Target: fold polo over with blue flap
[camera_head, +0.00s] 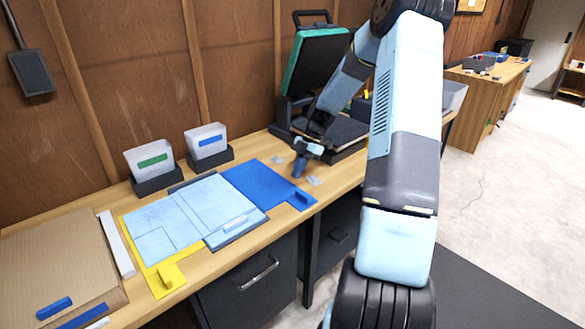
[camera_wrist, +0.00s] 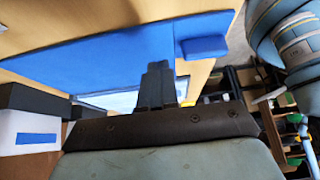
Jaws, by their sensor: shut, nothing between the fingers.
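The light blue polo (camera_head: 185,218) lies flat on the folding board, with crease-like outlines on it. A pale strip of it shows past the flap in the wrist view (camera_wrist: 115,99). The blue flap (camera_head: 255,181) lies flat and bare on the bench to the right of the polo. Its raised tab (camera_head: 303,197) is at its near right corner; the tab also shows in the wrist view (camera_wrist: 203,48). The yellow flap (camera_head: 160,275) shows along the polo's left and near edges. My gripper (camera_head: 299,170) is shut and empty, beside the flap's right edge; contact cannot be told.
Two white bins with green (camera_head: 150,160) and blue (camera_head: 208,142) labels stand behind the board. A press with a green lid (camera_head: 314,62) stands open behind my gripper. A cardboard sheet (camera_head: 55,270) lies at the left. Small grey pieces (camera_head: 314,181) lie near my gripper.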

